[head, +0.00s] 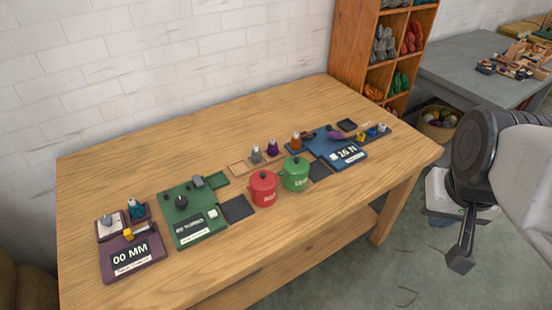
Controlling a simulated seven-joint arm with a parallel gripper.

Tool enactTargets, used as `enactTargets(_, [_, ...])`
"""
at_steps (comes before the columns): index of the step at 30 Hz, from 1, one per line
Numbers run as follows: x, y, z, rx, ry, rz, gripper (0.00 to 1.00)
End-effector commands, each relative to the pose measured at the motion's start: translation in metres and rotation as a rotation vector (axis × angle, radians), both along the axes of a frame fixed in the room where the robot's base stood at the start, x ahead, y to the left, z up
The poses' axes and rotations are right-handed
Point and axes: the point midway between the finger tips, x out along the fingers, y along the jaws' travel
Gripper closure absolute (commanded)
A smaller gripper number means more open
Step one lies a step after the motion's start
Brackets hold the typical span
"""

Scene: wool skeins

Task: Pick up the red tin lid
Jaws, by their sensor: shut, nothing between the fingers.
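The red tin (262,196) stands upright near the middle of the wooden table, with a white label on its front. Its red lid (261,177) sits on top, with a small knob. A green tin (296,181) with a similar lid stands right beside it on the right. My gripper (460,263) hangs at the right of the view, off the table's right end and well away from the red tin. It is shut and holds nothing. Nothing covers the lid in this view.
A green board (187,236), a purple board (150,267) and a blue board (325,150) carry small items along the table. Small bottles, one purple (272,147), stand behind the tins. The table's front strip is clear. A shelf (350,60) with wool stands behind the right end.

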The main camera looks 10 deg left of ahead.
Motion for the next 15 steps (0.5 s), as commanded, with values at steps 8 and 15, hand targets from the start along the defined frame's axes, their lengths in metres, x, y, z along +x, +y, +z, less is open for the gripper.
enactTargets(8, [0.0000, 0.0000, 0.0000, 0.000, 0.000, 0.000, 0.72])
enactTargets(15, [0.0000, 0.0000, 0.0000, 0.000, 0.000, 0.000, 0.36])
